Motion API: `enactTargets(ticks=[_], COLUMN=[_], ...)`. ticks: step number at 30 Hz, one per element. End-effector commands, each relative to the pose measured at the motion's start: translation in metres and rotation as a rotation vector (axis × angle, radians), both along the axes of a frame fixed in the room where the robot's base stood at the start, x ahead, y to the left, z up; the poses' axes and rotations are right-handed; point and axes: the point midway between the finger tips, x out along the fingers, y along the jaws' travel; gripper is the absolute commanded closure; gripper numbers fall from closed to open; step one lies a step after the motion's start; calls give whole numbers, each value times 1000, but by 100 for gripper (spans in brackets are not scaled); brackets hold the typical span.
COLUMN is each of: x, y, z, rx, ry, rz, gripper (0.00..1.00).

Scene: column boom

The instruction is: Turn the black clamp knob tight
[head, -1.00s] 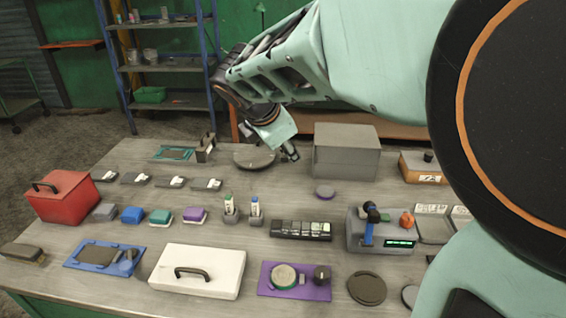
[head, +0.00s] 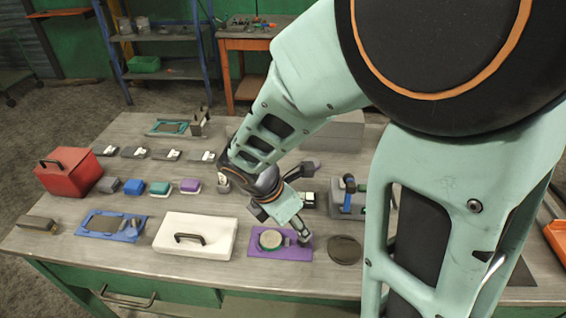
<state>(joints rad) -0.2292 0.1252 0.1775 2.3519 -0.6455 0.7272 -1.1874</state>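A purple plate (head: 257,249) lies near the front of the workbench. It carries a round beige disc with a green rim (head: 270,240) and a small grey part beside it. My gripper (head: 304,238) points down over the right end of this plate, where a dark knob showed earlier. The knob now cannot be told apart from the dark fingertips, which cover that spot. The fingers are too small and close to the knob to show whether they are open or shut, or whether they touch it.
A white lidded box (head: 196,236) stands left of the plate, and a dark round disc (head: 345,250) lies close on its right. Behind are a device with a blue lever (head: 349,193) and small blocks. A red box (head: 69,172) stands far left.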

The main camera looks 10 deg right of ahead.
Motion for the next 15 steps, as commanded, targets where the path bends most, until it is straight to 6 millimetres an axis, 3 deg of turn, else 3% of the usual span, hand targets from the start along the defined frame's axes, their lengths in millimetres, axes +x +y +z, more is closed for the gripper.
enactTargets(ticks=[9,15], x=[11,16], y=[-21,-28], z=[-60,-81], rx=[0,1], ry=[5,2], rz=[-1,0], gripper=[56,56])
